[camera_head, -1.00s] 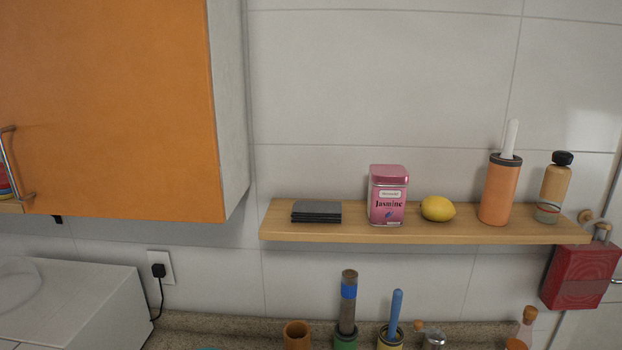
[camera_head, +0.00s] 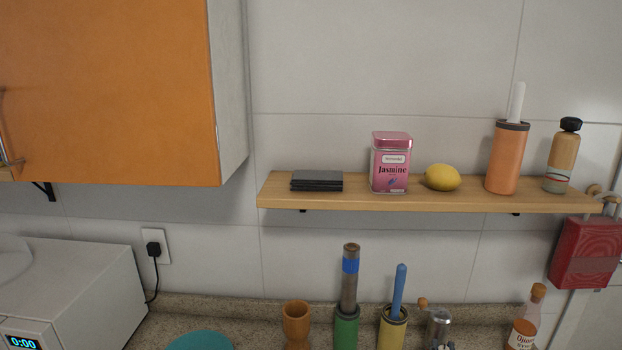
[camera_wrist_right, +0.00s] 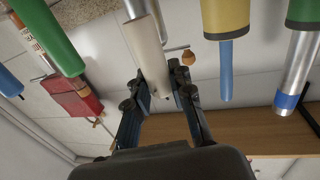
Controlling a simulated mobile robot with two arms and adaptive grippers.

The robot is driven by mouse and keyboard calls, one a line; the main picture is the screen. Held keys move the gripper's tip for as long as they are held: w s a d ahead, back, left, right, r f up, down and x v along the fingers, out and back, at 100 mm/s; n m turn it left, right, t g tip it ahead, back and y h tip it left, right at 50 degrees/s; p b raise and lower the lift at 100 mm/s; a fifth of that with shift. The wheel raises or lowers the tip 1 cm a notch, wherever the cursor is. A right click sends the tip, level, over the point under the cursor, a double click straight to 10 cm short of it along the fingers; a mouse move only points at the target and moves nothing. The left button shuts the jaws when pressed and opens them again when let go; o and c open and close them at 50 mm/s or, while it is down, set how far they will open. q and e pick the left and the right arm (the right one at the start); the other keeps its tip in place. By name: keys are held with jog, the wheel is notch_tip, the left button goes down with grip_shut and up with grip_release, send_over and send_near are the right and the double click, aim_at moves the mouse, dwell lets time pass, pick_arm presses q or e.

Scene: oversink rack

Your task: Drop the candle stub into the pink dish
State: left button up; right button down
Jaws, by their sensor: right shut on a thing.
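In the right wrist view, which looks upside down, my right gripper (camera_wrist_right: 172,92) is shut on a cream-white cylinder, the candle stub (camera_wrist_right: 150,58). The stub points away from the palm, toward the top of the picture. Neither gripper shows in the head view, and my left gripper is in no view. I see no pink dish in either view.
The counter along the wall holds a brown wooden cup (camera_head: 296,322), a green holder (camera_head: 346,330), a yellow holder (camera_head: 392,330), a metal grinder (camera_head: 438,328) and a bottle (camera_head: 526,320). A teal round thing (camera_head: 200,341) shows at the bottom edge. A wooden shelf (camera_head: 420,202) hangs above.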

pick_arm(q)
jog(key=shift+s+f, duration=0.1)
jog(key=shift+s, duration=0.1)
pick_arm(e)
jog(key=c, duration=1.1)
grip_release()
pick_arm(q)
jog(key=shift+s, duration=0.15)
pick_arm(e)
notch_tip(320, 180, up, 10)
jog(key=shift+f, duration=0.1)
